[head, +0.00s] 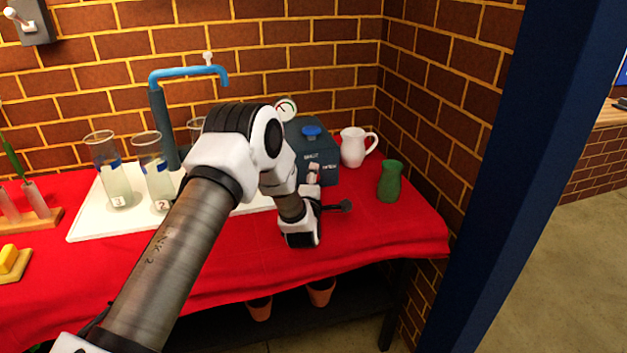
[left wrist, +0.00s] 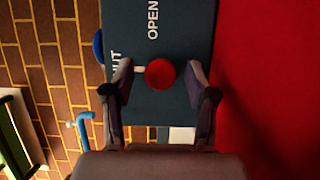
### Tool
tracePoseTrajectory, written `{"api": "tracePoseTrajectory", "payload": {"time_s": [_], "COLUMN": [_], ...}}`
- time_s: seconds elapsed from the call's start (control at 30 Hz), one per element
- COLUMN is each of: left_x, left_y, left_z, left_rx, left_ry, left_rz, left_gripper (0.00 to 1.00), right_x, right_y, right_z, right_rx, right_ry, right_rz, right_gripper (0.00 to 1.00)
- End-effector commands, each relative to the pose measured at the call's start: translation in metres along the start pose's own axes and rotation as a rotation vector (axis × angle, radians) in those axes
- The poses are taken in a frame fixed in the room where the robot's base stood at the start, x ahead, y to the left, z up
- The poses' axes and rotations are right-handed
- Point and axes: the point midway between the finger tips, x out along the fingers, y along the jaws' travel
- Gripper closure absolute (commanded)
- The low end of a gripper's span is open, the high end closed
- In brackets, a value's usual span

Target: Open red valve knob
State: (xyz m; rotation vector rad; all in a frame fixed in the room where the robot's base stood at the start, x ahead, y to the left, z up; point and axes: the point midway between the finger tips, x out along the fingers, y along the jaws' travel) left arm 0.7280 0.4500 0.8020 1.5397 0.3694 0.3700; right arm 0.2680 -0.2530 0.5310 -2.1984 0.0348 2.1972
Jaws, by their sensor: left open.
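The red valve knob (left wrist: 160,73) is round and stands out from the front of a dark blue-grey box (head: 300,135). In the left wrist view the box's front face carries the words SHUT, partly covered, and OPEN. My left gripper (left wrist: 160,82) is open, with one finger on each side of the knob. Gaps show between the knob and both fingers, and I see no clear contact. In the head view my left arm reaches across the table to the box, and its gripper hides part of the box's front.
A gauge (head: 285,109), white pitcher (head: 354,147) and green vase (head: 390,181) stand nearby. Left are a blue faucet (head: 187,73) and numbered glass cylinders (head: 115,180) on a white tray (head: 85,224). The red cloth's (head: 395,235) front right is clear.

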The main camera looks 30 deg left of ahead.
Motion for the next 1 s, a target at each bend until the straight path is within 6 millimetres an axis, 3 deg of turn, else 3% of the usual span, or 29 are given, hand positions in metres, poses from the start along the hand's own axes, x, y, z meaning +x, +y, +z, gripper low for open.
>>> {"api": "tracePoseTrajectory", "payload": {"time_s": [0.07, 0.2, 0.23, 0.67, 1.0], "left_x": [0.0, 0.0, 0.0, -0.001, -0.001], "left_y": [0.0, 0.0, 0.0, 0.001, 0.004], "left_z": [0.0, 0.0, 0.0, 0.0, 0.001], "left_rx": [0.0, 0.0, 0.0, 0.045, 0.245], "left_ry": [0.0, 0.0, 0.0, -0.001, -0.001], "left_rz": [0.0, 0.0, 0.0, -0.021, -0.103], "left_gripper": [0.46, 0.96, 1.0, 1.0, 1.0], "right_x": [0.0, 0.0, 0.0, -0.004, -0.02], "right_y": [0.0, 0.0, 0.0, 0.0, 0.0], "right_z": [0.0, 0.0, 0.0, 0.0, 0.0], "right_rx": [0.0, 0.0, 0.0, 0.0, 0.0], "right_ry": [0.0, 0.0, 0.0, 0.0, 0.0], "right_rz": [0.0, 0.0, 0.0, 0.0, 0.0], "right_gripper": [0.6, 0.6, 0.6, 0.6, 0.6]}}
